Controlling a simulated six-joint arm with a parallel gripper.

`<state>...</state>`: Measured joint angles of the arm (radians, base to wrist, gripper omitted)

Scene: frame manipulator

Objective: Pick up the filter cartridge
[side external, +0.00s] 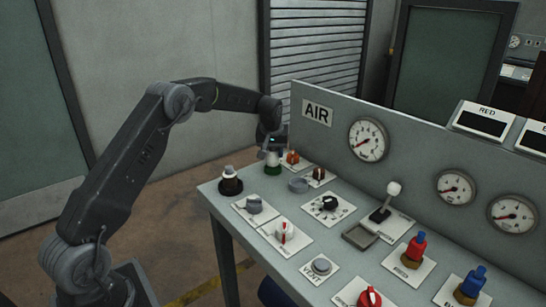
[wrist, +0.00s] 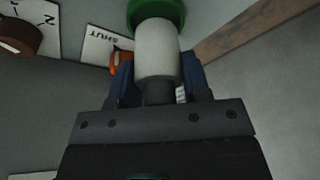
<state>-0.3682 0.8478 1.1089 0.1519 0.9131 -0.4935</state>
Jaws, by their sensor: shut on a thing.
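The filter cartridge, a white cylinder (wrist: 157,48), stands with its far end at a green ring-shaped base (wrist: 155,12) in the wrist view. In the side external view the white cartridge (side external: 272,158) is small, under my gripper at the back left of the bench, above the green base (side external: 272,170). My gripper (wrist: 158,76) has its blue fingers on either side of the cartridge and is shut on it. I cannot tell whether the cartridge still sits in the green base or is raised from it.
A dark holder with a white-topped piece (side external: 231,181) stands at the bench's left corner. Orange knobs (side external: 292,157) sit close behind the cartridge, and a grey round piece (side external: 298,185) lies to its right. The upright AIR panel (side external: 330,140) rises behind.

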